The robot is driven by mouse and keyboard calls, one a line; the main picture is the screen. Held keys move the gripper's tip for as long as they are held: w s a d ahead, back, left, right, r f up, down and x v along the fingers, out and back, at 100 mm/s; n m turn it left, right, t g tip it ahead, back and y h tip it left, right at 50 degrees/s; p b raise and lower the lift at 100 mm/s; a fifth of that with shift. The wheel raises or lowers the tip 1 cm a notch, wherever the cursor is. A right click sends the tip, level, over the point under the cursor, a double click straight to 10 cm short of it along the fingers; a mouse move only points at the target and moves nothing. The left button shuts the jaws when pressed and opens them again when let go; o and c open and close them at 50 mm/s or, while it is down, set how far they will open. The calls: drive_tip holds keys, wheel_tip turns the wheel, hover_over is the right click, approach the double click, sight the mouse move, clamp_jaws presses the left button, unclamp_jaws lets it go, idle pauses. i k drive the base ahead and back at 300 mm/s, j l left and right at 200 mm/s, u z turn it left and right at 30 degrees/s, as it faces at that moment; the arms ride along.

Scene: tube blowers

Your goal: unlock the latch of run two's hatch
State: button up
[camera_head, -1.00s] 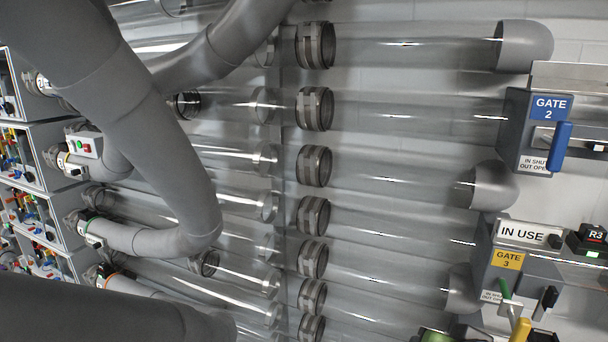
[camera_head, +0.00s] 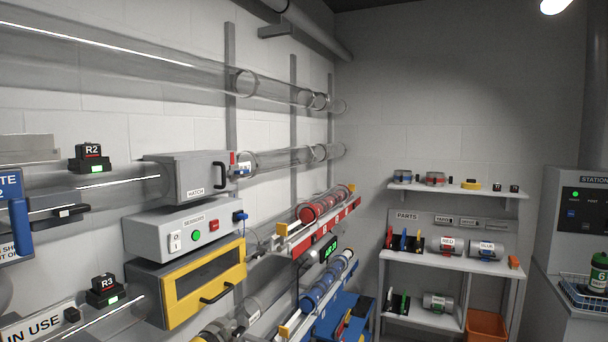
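Run two's hatch (camera_head: 188,182) is a grey box labelled HATCH, on the tube to the right of the R2 marker (camera_head: 90,157). It has a black handle (camera_head: 219,174) at its right and looks closed. A small red part (camera_head: 232,158) sits at its right edge, by a small blue and white piece (camera_head: 242,169). I cannot tell which of these is the latch, or whether it is locked. My gripper is not in view.
Below the hatch are a grey control box (camera_head: 184,237) with green and red buttons and a yellow-framed box (camera_head: 203,283) with a black handle. Red (camera_head: 318,210) and blue (camera_head: 320,289) cylinders lie in racks to the right. Shelves (camera_head: 455,260) stand at the back.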

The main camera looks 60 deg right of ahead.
sight(237, 171)
drive_tip(key=z, duration=1.7)
